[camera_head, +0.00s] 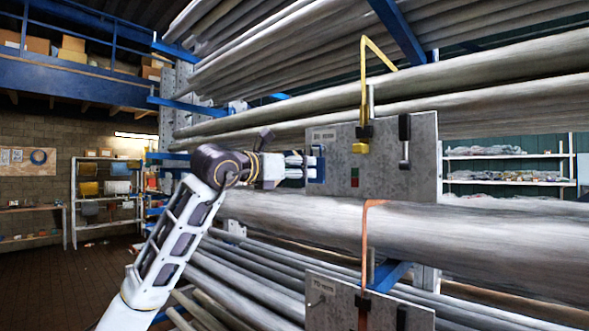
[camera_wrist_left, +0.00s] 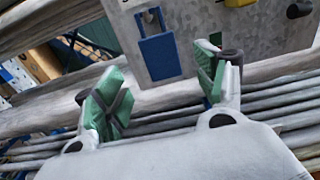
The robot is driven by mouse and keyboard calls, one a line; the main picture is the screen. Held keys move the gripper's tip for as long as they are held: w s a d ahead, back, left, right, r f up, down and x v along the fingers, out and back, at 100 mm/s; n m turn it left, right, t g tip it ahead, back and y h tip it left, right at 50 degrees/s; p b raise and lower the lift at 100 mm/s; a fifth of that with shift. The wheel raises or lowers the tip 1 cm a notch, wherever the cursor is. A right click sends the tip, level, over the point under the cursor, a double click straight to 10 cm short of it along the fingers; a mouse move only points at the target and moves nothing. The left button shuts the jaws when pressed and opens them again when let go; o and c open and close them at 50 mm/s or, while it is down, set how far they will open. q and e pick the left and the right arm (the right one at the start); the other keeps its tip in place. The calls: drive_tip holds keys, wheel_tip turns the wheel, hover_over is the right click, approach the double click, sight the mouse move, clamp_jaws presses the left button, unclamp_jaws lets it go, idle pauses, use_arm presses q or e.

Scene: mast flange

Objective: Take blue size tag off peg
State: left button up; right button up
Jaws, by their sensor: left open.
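The blue size tag (camera_head: 316,170) hangs at the left edge of a grey flange plate (camera_head: 400,184). In the left wrist view the tag (camera_wrist_left: 161,58) is a blue rectangle with an upper opening, hanging from a dark peg (camera_wrist_left: 149,17). My left gripper (camera_head: 298,165) reaches the tag's side from the left in the head view. In the wrist view its green-padded fingers (camera_wrist_left: 160,87) are spread wide, with the tag beyond and between them, apparently untouched. The exact gap in depth cannot be told. My right gripper is not in view.
A yellow bent rod (camera_head: 364,85) and dark handles (camera_head: 404,140) stand out from the plate. A lower plate (camera_head: 335,300) with an orange strip (camera_head: 365,245) hangs beneath. Long grey pipes (camera_head: 480,240) on blue rack arms run behind the plates.

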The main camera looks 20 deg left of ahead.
sight(315, 168)
use_arm(q)
drive_tip(key=shift+w, duration=0.1)
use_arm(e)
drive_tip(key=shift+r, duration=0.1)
use_arm(q)
drive_tip(key=p+x, duration=0.1)
drive_tip(key=x, duration=0.1)
drive_tip(key=shift+w+d, duration=0.15)
drive_tip(key=shift+w, duration=0.15)
drive_tip(key=shift+w+d+r+p, duration=0.1)
drive_tip(key=shift+w+d+p, duration=0.1)
drive_tip(key=shift+w+p, duration=0.35)
drive_tip(key=shift+p+x, duration=0.75)
drive_tip(key=shift+x, duration=0.45)
drive_tip(key=shift+p+x, duration=0.45)
drive_tip(key=shift+x, duration=0.35)
drive_tip(key=shift+w+d, duration=0.15)
drive_tip(key=shift+w, duration=0.3)
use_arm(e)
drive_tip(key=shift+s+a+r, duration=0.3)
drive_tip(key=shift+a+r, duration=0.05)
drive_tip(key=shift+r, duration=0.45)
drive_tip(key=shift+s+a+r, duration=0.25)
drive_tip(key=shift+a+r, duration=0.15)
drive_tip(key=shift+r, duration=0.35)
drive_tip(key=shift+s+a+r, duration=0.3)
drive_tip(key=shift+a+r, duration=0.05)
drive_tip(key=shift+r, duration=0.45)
use_arm(q)
drive_tip(key=shift+c, duration=0.3)
